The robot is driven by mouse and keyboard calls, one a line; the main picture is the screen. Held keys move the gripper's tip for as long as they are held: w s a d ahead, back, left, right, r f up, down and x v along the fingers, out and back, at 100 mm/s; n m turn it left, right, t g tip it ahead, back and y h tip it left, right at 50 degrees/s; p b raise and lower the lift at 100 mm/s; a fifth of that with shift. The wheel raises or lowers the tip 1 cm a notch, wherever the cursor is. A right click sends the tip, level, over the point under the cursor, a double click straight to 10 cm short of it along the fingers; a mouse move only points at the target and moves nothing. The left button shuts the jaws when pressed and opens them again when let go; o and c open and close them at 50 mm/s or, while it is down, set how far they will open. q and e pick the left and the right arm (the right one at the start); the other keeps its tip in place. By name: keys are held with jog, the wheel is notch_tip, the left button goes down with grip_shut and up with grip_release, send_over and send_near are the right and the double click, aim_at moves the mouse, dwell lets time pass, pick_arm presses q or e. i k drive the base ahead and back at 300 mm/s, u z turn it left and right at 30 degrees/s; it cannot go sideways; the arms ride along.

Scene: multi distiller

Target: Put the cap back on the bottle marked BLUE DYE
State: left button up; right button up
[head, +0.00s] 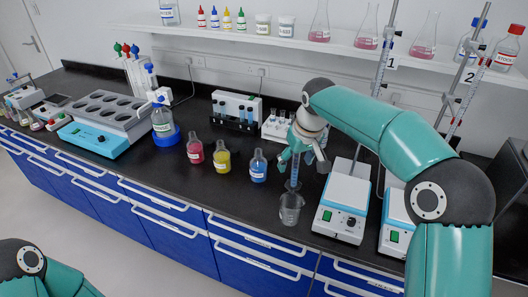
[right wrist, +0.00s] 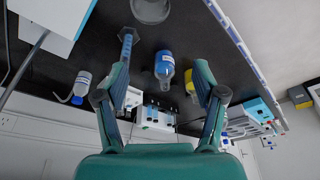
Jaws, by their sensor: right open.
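The bottle with blue liquid (head: 258,169) stands uncapped-looking on the black bench; its label is too small to read. It also shows in the right wrist view (right wrist: 164,68), between my fingers in the picture but beyond them. I cannot pick out a loose cap in either view. My right gripper (head: 303,160) is open, just right of the blue bottle, above a measuring cylinder (head: 294,181). In the right wrist view, the right gripper (right wrist: 163,85) has its left finger close beside or overlapping the cylinder (right wrist: 126,58); contact is unclear. My left gripper is out of view.
Yellow (head: 221,160) and red (head: 195,153) bottles stand left of the blue one. A glass beaker (head: 290,208) stands near the front edge. A hotplate (head: 342,212) is at right, a tube rack (head: 280,128) behind. Bare bench lies in front of the bottles.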

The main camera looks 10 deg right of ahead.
aim_at(258, 164)
jog(key=i, duration=0.9)
jog(key=z, duration=0.05)
